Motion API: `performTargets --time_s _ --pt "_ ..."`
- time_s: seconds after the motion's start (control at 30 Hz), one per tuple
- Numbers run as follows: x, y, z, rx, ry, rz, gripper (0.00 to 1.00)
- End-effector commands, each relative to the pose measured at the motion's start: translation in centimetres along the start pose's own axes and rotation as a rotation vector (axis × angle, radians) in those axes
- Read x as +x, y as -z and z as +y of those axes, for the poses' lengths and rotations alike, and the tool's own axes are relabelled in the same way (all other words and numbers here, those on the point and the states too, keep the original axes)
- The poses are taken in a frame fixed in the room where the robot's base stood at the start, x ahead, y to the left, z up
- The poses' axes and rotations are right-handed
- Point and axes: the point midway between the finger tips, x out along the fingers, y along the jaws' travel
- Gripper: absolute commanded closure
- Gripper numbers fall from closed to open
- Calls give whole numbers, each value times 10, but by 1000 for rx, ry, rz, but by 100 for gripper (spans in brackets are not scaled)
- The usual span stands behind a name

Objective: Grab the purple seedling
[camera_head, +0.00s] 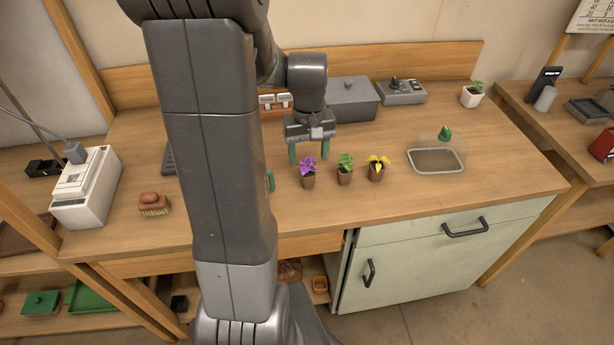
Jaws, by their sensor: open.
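The purple seedling (308,172) stands upright in a small brown pot on the wooden counter, at the left of a row of three. A green seedling (345,170) and a yellow seedling (377,168) stand to its right in like pots. My gripper (309,154) points down with its two green-tipped fingers spread apart. It appears just above or behind the purple seedling in this view, with nothing held between the fingers. The exact gap in depth between the fingers and the seedling is hard to tell.
A shallow sink or tray (436,172) lies to the right on the counter. A grey lidded box (352,99), a control box (402,91) and a white potted plant (472,95) stand behind. A brush (153,204) lies left. My arm hides part of the counter.

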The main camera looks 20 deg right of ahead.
Motion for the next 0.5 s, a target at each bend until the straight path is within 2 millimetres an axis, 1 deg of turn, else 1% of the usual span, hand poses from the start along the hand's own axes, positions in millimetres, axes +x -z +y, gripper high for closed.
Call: performTargets --time_s 0.03,0.1,0.27,0.5 --pt "8 0 0 0 1 -2 40" --pt "14 0 0 0 0 -1 40" --pt "23 -1 -1 0 1 -2 40" --pt "55 -1 -2 0 1 -3 40"
